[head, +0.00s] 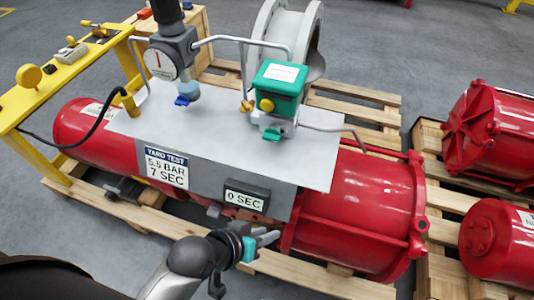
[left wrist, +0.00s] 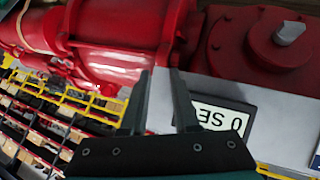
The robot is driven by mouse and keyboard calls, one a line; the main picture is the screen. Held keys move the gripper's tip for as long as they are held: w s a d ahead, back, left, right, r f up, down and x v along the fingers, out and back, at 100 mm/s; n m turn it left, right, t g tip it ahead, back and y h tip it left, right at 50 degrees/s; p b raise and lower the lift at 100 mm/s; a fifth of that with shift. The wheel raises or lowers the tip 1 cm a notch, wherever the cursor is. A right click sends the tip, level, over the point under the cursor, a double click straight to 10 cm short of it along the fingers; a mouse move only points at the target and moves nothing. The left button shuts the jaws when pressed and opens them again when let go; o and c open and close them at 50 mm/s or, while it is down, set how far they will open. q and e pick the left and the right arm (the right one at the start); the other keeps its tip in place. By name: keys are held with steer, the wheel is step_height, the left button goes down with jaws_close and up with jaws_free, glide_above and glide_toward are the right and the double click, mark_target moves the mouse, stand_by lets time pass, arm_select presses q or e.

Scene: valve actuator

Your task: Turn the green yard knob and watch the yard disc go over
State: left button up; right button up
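A small green knob (head: 271,134) sits below a green box (head: 278,85) with a yellow button on its front, on the grey panel. A round white dial (head: 160,62) with a red mark stands on a grey housing to the left; I cannot tell whether this is the yard disc. My left gripper (head: 268,238) is in front of the panel's lower edge, below the 0 SEC display (head: 246,198), well apart from the green knob. In the left wrist view its fingers (left wrist: 163,72) are apart with nothing between them. My right gripper is not in view.
The grey panel (head: 215,135) carries a blue knob (head: 183,100) and a YARD TEST sign (head: 166,167) over a red cylinder (head: 365,205). A bent grey pipe spans above the panel. A yellow frame (head: 60,100) stands left, more red cylinders (head: 500,130) right.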

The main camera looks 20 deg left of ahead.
arm_select(q)
steer(key=w+d+r+n+t+h+b, duration=0.1)
steer(key=d+r+n+t+h, duration=0.15)
steer(key=r, duration=0.25)
steer(key=n+t+y, duration=0.6)
steer(key=n+t, duration=0.2)
steer(key=n, duration=0.7)
glide_toward(270, 140)
steer(key=w, duration=0.8)
steer(key=shift+w+d+f+b, duration=0.2)
steer(key=shift+d+b, duration=0.05)
steer(key=shift+b, duration=0.05)
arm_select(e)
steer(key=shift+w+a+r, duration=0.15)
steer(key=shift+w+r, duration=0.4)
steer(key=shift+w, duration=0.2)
arm_select(q)
jaws_close()
